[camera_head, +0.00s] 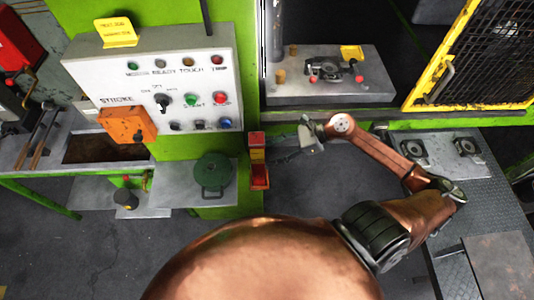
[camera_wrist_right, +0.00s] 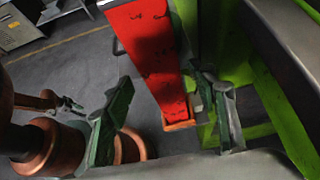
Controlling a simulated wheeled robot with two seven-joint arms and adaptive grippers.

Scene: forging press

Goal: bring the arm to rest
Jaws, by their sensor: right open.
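My right arm, copper-coloured, comes up from the bottom of the head view and bends back toward the press. In the right wrist view the two fingers of the right gripper (camera_wrist_right: 160,82) stand wide apart with nothing held. A red panel with dark marks (camera_wrist_right: 152,50) shows beyond and between them; I cannot tell how far off it is. My left gripper does not show in the head view.
A control panel (camera_head: 150,85) with buttons and an orange box (camera_head: 127,125) stands left of the gripper. The press bed (camera_head: 345,92) lies behind it, beside a yellow mesh guard (camera_head: 470,60). A plate with two round fixtures (camera_head: 440,148) is at right. Grey floor is open below.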

